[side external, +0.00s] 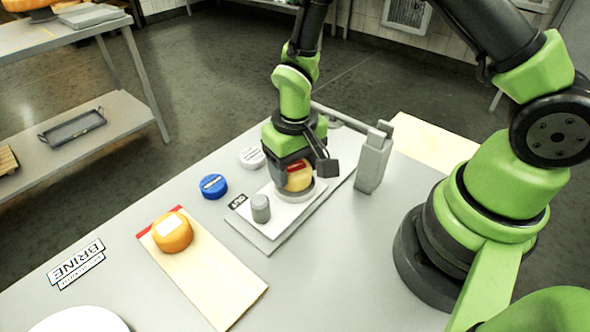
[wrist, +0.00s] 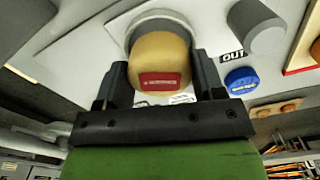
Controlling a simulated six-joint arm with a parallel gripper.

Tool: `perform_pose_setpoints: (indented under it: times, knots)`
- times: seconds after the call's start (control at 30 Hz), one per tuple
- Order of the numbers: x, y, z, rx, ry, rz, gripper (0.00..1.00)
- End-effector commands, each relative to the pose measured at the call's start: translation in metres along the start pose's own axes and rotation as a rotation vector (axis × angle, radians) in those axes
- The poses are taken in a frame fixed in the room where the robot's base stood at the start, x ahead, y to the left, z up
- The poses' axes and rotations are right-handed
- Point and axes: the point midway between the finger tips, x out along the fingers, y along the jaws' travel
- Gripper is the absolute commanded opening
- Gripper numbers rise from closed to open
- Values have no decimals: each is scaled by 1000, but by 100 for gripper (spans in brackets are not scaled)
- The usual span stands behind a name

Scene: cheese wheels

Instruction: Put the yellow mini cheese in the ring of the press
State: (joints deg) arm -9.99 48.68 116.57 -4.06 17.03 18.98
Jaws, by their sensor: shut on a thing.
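The yellow mini cheese (side external: 299,178) has a red label. In the wrist view, the cheese (wrist: 160,58) sits between the two dark fingers of my gripper (wrist: 161,78), which is shut on it. In the side view my gripper (side external: 297,168) points down over the press plate (side external: 287,217). The grey ring (side external: 296,193) is directly below the cheese, and its rim (wrist: 158,18) also shows behind the cheese in the wrist view. I cannot tell whether the cheese's underside is inside the ring or just above it.
A grey cylinder (side external: 261,208) stands on the plate left of the ring. The press's grey post (side external: 373,160) stands to the right. Blue (side external: 213,186) and white (side external: 252,157) mini cheeses lie to the left. An orange cheese (side external: 172,232) sits on a wooden board (side external: 213,283).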

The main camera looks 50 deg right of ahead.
Motion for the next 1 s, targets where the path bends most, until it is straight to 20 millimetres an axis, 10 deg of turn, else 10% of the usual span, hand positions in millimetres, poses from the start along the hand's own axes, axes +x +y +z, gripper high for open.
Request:
perform_pose_setpoints:
  times: [0.73, 0.77, 0.8, 1.0]
  knots:
    - [25, 0, 0, 1, 2, -1, 37]
    - [24, 0, -1, 2, 3, -1, 70]
    - [24, 0, -1, 2, 3, -2, 79]
    - [21, -1, -2, 7, 7, -3, 82]
